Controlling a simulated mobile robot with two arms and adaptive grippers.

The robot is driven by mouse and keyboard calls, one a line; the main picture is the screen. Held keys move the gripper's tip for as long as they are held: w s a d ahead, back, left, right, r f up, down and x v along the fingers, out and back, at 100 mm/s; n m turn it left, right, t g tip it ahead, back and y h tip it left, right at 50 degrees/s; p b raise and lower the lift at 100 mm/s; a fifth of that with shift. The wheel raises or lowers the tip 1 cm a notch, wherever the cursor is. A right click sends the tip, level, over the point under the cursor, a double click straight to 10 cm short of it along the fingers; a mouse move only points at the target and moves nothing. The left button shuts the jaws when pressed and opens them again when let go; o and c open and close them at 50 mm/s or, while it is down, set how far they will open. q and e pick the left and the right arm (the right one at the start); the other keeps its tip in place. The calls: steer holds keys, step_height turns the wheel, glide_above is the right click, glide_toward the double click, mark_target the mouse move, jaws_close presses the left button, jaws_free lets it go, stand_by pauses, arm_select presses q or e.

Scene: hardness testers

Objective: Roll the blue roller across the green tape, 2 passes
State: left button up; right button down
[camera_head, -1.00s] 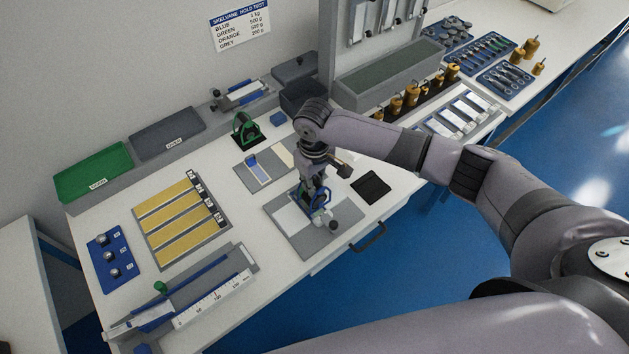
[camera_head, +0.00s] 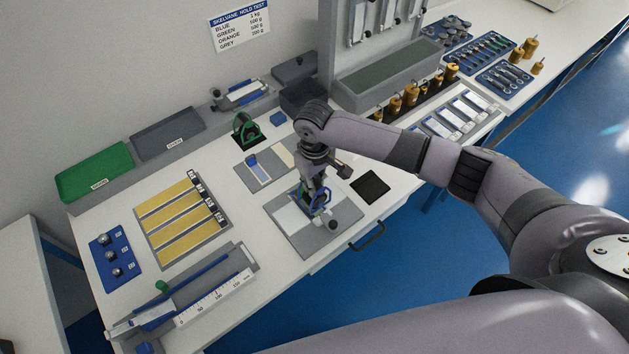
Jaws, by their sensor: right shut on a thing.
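My right gripper (camera_head: 317,187) points down over a grey plate (camera_head: 306,246) near the front edge of the bench. It is shut on the blue roller (camera_head: 323,201), whose blue frame shows just below the fingers. The roller is low over the plate; I cannot tell whether it touches. A pale panel (camera_head: 289,216) lies on the plate to the left of the roller. I cannot make out the green tape clearly; the gripper and roller cover part of the plate. My left gripper is not in view.
A green-framed roller (camera_head: 244,127) stands on a black pad behind. A grey board (camera_head: 245,172) with strips lies left of the gripper, a black pad (camera_head: 370,186) right. Yellow strips (camera_head: 180,218) and a ruled slide (camera_head: 215,295) lie further left. A drawer handle (camera_head: 368,237) juts out in front.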

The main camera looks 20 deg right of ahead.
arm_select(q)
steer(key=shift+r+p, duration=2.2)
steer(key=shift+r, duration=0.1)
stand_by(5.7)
